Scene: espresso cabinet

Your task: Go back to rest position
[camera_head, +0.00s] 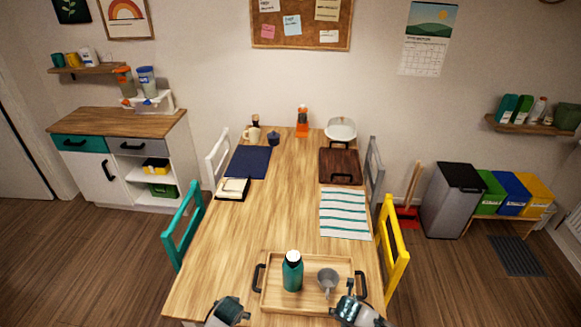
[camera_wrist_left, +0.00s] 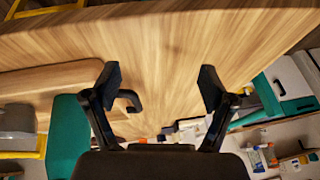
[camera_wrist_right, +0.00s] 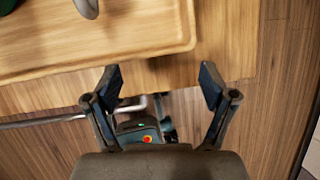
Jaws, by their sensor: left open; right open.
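My left gripper (camera_head: 232,311) is at the near edge of the table, left of the wooden tray, in the head view. In the left wrist view its fingers (camera_wrist_left: 160,88) are spread with nothing between them. My right gripper (camera_head: 350,290) is at the tray's near right corner in the head view. In the right wrist view its fingers (camera_wrist_right: 161,85) are spread and empty, near the tray's rim and the table's edge. The wooden tray (camera_head: 275,303) has black handles. A teal bottle (camera_head: 292,273) stands upright on it, beside a grey cup (camera_head: 327,282).
A teal chair (camera_head: 184,226) is at the left and a yellow chair (camera_head: 392,240) at the right. The table's middle is clear.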

